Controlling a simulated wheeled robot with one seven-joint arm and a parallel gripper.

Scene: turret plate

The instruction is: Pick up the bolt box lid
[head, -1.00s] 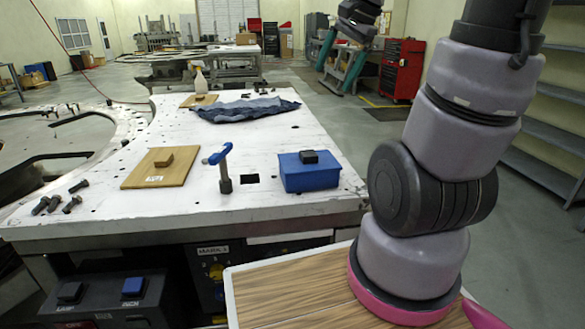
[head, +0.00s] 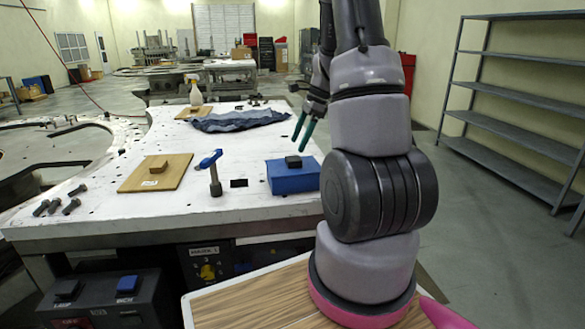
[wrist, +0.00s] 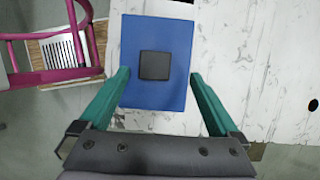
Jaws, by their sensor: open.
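The bolt box is a blue box with a blue lid (head: 293,164) and a black square knob (head: 293,161) on top. It stands near the right front edge of the white table. In the wrist view the lid (wrist: 157,95) lies ahead of the gripper, with the knob (wrist: 154,65) roughly centred between the fingers. My gripper (head: 303,130) has green fingers. It is open and empty above the box, apart from the knob. In the wrist view the open fingers (wrist: 162,75) lie along both sides of the lid's near part.
A wooden board (head: 155,174) with a small block and several dark bolts (head: 57,203) lie further left. A crumpled blue cloth (head: 240,120) and a spray bottle (head: 196,92) are behind.

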